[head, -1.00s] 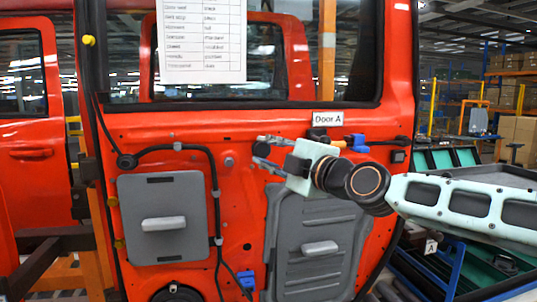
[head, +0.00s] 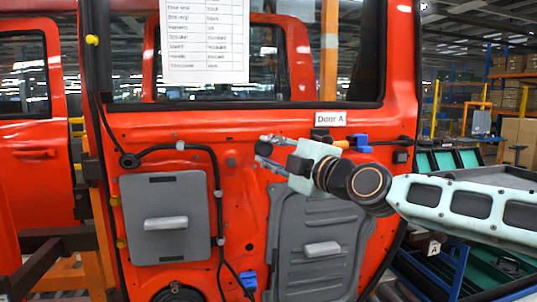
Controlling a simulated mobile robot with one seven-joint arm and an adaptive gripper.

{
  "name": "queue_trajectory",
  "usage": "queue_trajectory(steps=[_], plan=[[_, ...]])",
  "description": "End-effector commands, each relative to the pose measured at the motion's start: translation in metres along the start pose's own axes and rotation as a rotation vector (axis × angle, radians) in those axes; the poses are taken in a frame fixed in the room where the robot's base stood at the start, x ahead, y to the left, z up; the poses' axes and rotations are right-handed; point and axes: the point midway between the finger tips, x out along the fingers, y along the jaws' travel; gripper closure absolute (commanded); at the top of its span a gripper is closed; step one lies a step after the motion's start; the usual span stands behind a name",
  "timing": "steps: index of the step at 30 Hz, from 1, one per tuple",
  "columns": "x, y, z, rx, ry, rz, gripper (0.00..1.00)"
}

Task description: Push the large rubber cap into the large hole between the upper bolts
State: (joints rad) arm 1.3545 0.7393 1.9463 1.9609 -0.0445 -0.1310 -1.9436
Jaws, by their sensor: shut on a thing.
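My gripper (head: 263,150) is in front of the upper part of the red door (head: 130,128), its fingers pointing left. It is shut on a small dark round piece, which looks like the large rubber cap (head: 264,148). The cap is close to the door panel; I cannot tell whether it touches. A dark grey round spot (head: 232,158) is on the panel just left of the fingertips; I cannot tell whether it is a bolt, plug or hole. The large hole itself cannot be made out, perhaps hidden by the gripper.
A black cable (head: 205,150) runs left of the gripper. Grey panels (head: 165,245) and (head: 318,275) with handles sit below. A Door A label (head: 330,119), blue connector (head: 360,143) and black block (head: 320,135) are close above my wrist. A paper sheet (head: 205,40) hangs above.

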Motion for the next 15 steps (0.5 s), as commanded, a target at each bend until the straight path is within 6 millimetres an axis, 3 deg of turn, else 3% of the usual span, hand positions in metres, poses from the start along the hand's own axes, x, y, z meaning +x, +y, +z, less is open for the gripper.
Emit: queue_trajectory(steps=[15], plan=[[0.0000,-0.0015,0.0002,-0.012,0.000,0.039,1.00]])
